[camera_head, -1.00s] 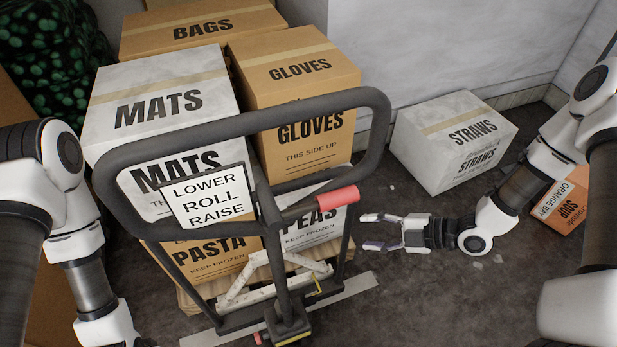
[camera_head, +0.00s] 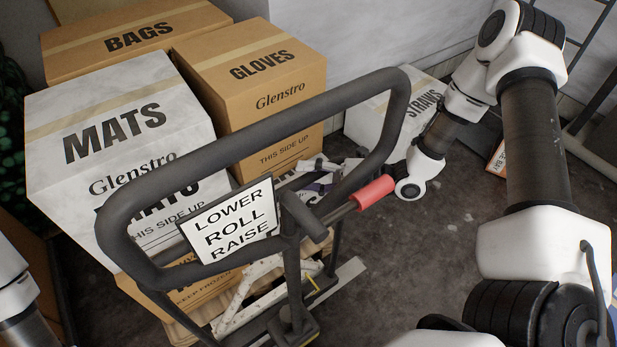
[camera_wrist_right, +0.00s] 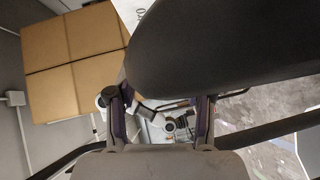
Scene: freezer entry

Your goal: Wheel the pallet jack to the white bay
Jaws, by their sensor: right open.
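The pallet jack shows in the head view as a dark looped handle (camera_head: 257,127) with a sign reading LOWER ROLL RAISE (camera_head: 231,224) and a red grip (camera_head: 374,191). Its white linkage (camera_head: 246,293) is below. My right gripper (camera_head: 318,180) is open, behind the handle loop and left of the red grip, partly hidden by the handle. In the right wrist view a thick dark bar (camera_wrist_right: 225,45) passes close over the open fingers (camera_wrist_right: 160,108); I cannot tell whether they touch it. My left gripper is out of view. I cannot make out a white bay.
Stacked boxes stand behind the handle: MATS (camera_head: 115,125), GLOVES (camera_head: 262,72) and BAGS (camera_head: 140,38). A STRAWS box (camera_head: 375,110) sits on the floor by the wall. A dark rack (camera_head: 590,110) stands at the right. The floor (camera_head: 440,250) right of the jack is clear.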

